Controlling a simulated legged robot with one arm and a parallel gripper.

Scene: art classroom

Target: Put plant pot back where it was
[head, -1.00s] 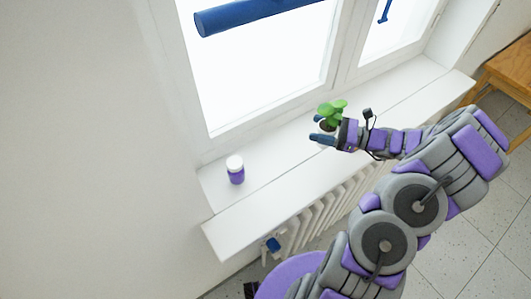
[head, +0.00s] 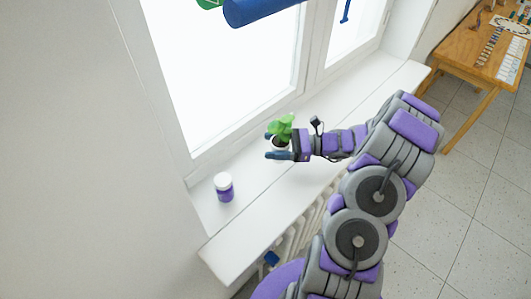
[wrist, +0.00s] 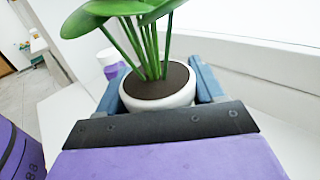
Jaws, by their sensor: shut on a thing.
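The plant pot (head: 281,143) is small and white, with dark soil and a green leafy plant. My gripper (head: 277,147) is shut on it, with a blue finger on each side of the pot. The wrist view shows the pot (wrist: 158,97) upright between the fingers, its stems rising out of the top of the picture. In the head view the pot is over the white windowsill (head: 340,112). I cannot tell whether its base touches the sill.
A white-lidded purple jar (head: 224,188) stands on the sill to the left of the pot. A radiator (head: 285,243) is under the sill. A wooden table (head: 480,60) with art things stands at the right. The sill between pot and jar is clear.

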